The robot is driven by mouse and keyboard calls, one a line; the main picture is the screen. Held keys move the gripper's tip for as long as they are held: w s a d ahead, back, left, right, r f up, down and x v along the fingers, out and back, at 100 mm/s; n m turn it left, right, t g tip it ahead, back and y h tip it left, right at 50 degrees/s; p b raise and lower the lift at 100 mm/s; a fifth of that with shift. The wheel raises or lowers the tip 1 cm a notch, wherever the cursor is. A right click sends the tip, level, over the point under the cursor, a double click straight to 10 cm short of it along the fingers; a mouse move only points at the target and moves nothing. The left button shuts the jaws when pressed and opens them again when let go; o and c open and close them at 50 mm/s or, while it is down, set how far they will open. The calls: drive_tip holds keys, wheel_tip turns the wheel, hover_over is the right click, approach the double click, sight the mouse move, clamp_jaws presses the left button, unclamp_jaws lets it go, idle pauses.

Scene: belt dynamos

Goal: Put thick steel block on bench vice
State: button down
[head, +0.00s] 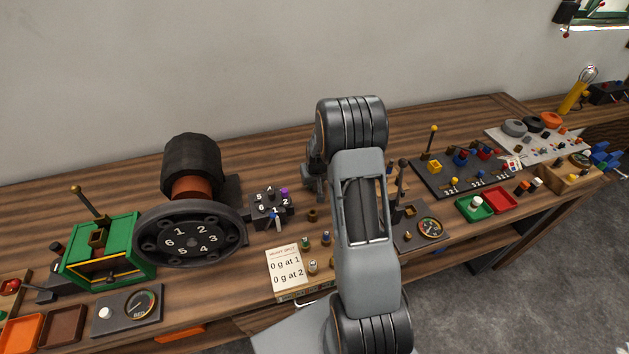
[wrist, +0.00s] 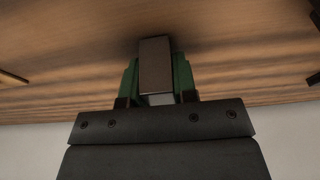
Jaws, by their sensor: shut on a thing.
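My gripper (wrist: 156,88) is in the wrist view, with its green-sided fingers shut on a dark brown-grey rectangular block (wrist: 155,62), which I take to be the thick steel block. The block sticks out past the fingertips, over the wooden bench (wrist: 70,60). I cannot tell its height above the wood. In the head view my arm hides the block and most of the gripper. A blue object (head: 606,157) at the far right end of the bench may be the bench vice, but it is too small to be sure.
Left of my arm stand a large numbered wheel (head: 191,240), a green box (head: 125,250) and a small dark numbered block (head: 271,212). To the right are a lever with a gauge (head: 430,229), a dark peg board (head: 460,172), and green (head: 474,209) and red (head: 501,201) trays.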

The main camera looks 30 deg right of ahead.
drive_tip(key=shift+f, duration=0.1)
drive_tip(key=c, duration=1.4)
unclamp_jaws()
drive_tip(key=shift+f, duration=0.1)
drive_tip(key=o, duration=0.5)
